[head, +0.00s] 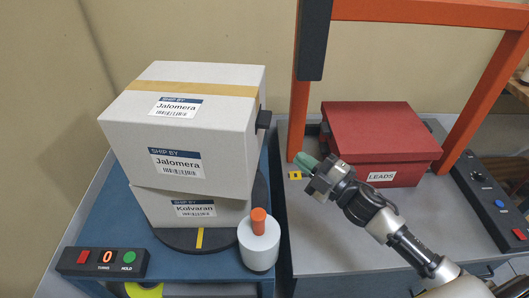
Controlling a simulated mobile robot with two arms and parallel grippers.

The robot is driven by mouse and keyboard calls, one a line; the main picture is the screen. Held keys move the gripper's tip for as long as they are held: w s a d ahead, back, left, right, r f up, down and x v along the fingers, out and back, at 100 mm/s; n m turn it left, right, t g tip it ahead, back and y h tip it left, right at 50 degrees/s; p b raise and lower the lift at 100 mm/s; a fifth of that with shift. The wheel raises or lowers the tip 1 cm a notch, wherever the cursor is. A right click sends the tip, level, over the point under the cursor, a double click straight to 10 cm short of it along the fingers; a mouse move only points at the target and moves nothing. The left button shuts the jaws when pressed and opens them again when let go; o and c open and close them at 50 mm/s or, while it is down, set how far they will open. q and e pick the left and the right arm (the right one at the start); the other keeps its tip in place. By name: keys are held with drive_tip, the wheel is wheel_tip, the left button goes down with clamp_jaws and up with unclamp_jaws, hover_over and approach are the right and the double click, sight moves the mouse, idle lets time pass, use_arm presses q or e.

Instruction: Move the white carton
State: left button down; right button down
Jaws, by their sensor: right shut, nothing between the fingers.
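Two white cartons are stacked on a dark round turntable (190,244) at the left. The upper white carton (225,125) has tan tape and labels reading "SHIP BY Jalomera". The lower white carton (160,205) is labelled "Kolvaran" and is partly hidden under the upper one. A small dark piece (263,121) shows at the upper carton's right side; I cannot tell what it is. My left gripper is out of view.
A red box (395,130) labelled "LEADS" stands on the grey table (345,240) under an orange frame (410,12). A white cylinder with an orange top (259,245) stands by the turntable. A control panel (103,262) reads 0; another panel (490,200) is at right.

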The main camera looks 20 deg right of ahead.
sight(252, 155)
drive_tip(key=s+d+r+n+g+y, duration=0.25)
drive_tip(key=n+g+y, duration=0.35)
drive_tip(key=n+g, duration=0.7)
drive_tip(key=shift+n+t, duration=0.3)
drive_tip(key=shift+t, duration=0.1)
drive_tip(key=p+x, duration=0.1)
drive_tip(key=x, duration=0.2)
drive_tip(key=w+p+x, duration=0.1)
drive_tip(key=x, duration=0.3)
drive_tip(key=p+x, duration=0.1)
drive_tip(key=x, duration=0.3)
drive_tip(key=shift+w+d+f+p, duration=0.15)
drive_tip(key=shift+w+f+p, duration=0.2)
drive_tip(key=shift+w, duration=0.1)
drive_tip(key=shift+w+a+f, duration=0.15)
drive_tip(key=shift+w+a, duration=0.15)
drive_tip(key=shift+w, duration=0.3)
